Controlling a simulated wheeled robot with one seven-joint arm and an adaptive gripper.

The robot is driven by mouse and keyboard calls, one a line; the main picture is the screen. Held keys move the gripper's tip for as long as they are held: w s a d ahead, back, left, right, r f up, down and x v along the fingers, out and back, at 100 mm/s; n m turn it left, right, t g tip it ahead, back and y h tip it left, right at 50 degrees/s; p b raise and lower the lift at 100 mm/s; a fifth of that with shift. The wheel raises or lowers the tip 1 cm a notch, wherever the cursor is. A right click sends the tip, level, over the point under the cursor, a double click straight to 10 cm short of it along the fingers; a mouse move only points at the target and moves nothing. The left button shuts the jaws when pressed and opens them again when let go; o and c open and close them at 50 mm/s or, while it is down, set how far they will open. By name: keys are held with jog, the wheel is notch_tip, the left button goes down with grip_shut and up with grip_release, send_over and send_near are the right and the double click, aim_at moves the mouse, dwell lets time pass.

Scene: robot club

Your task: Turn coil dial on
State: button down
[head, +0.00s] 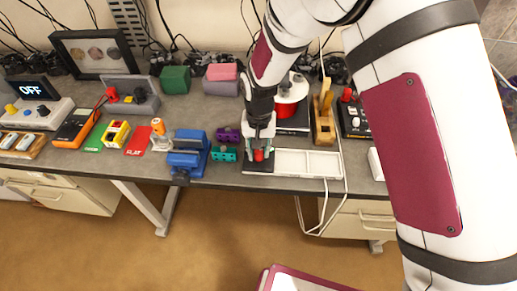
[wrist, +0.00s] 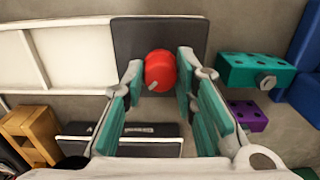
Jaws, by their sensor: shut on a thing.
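The coil dial is a round red knob (wrist: 160,66) with a short pale mark near its lower left edge. It stands on a dark square plate (wrist: 128,34) and also shows in the head view (head: 258,155) at the bench's front. My gripper (wrist: 160,72) has its teal-padded fingers on either side of the knob, shut on it. In the head view, my gripper (head: 259,152) points down over the plate. The fingers partly hide the knob's sides there.
A white divided tray (head: 310,162) lies right of the plate. Teal (head: 224,154) and purple (head: 228,135) blocks and a blue vise (head: 188,152) stand to the left. A wooden stand (head: 323,122) and a display reading OFF (head: 32,88) are also on the bench.

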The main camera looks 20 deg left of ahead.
aim_at(259, 151)
dwell(0.4)
jog(key=c, duration=1.3)
grip_release()
notch_tip(259, 151, up, 12)
